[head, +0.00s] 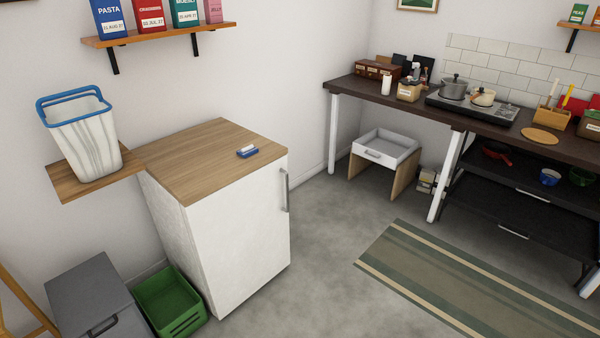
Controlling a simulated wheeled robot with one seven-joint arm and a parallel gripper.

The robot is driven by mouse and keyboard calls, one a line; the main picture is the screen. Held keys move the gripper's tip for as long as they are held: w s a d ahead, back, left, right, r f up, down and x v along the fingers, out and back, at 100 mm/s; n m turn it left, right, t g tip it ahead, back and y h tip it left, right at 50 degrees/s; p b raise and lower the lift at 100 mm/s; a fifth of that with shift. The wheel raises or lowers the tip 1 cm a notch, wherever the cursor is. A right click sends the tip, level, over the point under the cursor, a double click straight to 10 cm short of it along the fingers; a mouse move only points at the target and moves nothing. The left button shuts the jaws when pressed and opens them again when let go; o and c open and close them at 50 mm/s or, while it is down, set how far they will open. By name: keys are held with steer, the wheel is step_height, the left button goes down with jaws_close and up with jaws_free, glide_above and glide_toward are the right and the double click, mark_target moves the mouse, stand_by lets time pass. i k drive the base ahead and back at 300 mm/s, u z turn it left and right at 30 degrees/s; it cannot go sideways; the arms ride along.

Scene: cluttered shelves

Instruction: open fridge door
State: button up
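A small white fridge (238,238) with a wooden top (205,165) stands against the wall, left of the middle in the head view. Its front door is shut, and a grey vertical bar handle (285,190) sits near the door's right edge, towards the top. A small blue and white item (247,151) lies on the fridge top. My gripper is not in view.
A green crate (168,302) and a grey bin (95,300) stand left of the fridge. A white basket (85,135) sits on a low shelf (65,180). The floor (330,260) before the door is clear, with a striped rug (450,275) at right.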

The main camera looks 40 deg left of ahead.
mark_target(239, 232)
steer(key=u, duration=0.55)
steer(key=i, duration=1.05)
steer(key=u, duration=1.75)
steer(key=i, duration=1.05)
steer(key=u, duration=0.75)
steer(key=i, duration=0.55)
steer(key=z, duration=0.05)
